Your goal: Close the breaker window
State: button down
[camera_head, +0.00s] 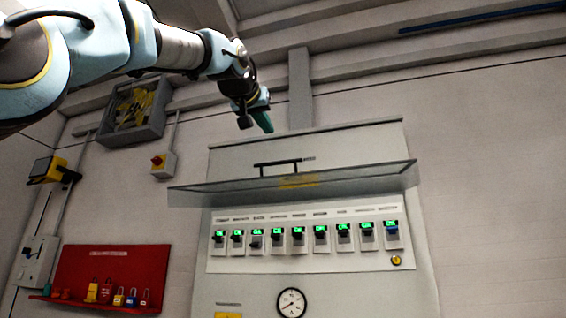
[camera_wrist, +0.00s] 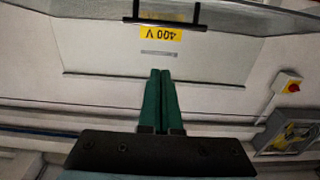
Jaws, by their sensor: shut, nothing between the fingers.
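The breaker window (camera_head: 350,176) is a clear panel swung up and standing out from the panel above the row of breakers. A dark bar handle (camera_head: 277,166) is on it, and a yellow label shows through near it. In the wrist view the handle (camera_wrist: 165,22) is at the top, with an upside-down yellow "400 V" label (camera_wrist: 161,34) beside it. My gripper (camera_head: 267,127) is above and left of the handle in the head view, apart from it. Its green fingers (camera_wrist: 160,75) are together and empty. The breakers (camera_head: 298,237) below show lit green displays.
A red lockout board (camera_head: 95,276) with several padlocks is lower left. A gauge (camera_head: 291,302) is below the breakers. The wall at right is bare.

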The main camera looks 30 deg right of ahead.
jog(key=p+x, duration=0.1)
jog(key=x, duration=0.2)
jog(key=f+p+x, duration=0.1)
jog(key=p+x, duration=0.1)
jog(key=x, duration=0.1)
jog(key=p+x, duration=0.1)
jog(key=x, duration=0.2)
jog(key=shift+w+d+f, duration=0.2)
jog(key=shift+d, duration=0.05)
jog(key=shift+s+a+f, duration=0.1)
jog(key=shift+f, duration=0.35)
jog(key=shift+s+a+f, duration=0.1)
jog(key=shift+s+f, duration=0.05)
jog(key=shift+f, duration=0.35)
jog(key=shift+f, duration=0.1)
